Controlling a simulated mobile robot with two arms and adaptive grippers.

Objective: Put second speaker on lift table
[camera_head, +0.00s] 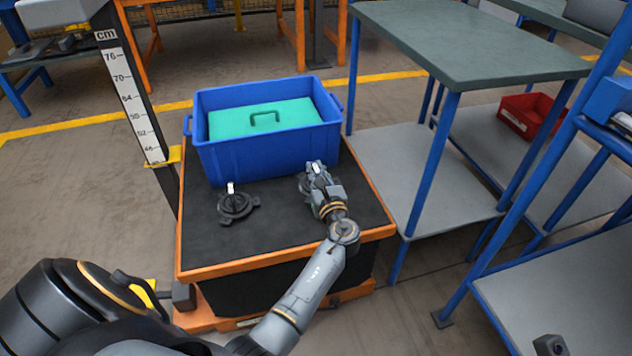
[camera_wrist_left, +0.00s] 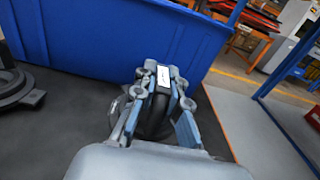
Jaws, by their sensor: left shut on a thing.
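The lift table (camera_head: 285,250) has a black top with an orange rim. One speaker (camera_head: 238,204), dark and round with side tabs and a white mark on top, lies on its left front part. It shows partly at the left edge of the left wrist view (camera_wrist_left: 14,90). My left gripper (camera_head: 317,182) is over the table's right part, close in front of the blue crate. Its fingers (camera_wrist_left: 158,108) are shut on the second speaker (camera_wrist_left: 160,118), dark with a white label. The fingers partly hide it, and I cannot tell whether it touches the top. My right gripper is not in view.
The blue crate (camera_head: 260,158) with a green lid (camera_head: 235,123) fills the table's back. A height scale (camera_head: 130,98) stands at its left. A grey-topped blue-legged bench (camera_head: 470,50) stands right, with a red bin (camera_head: 525,116) on a lower level. The table's front middle is clear.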

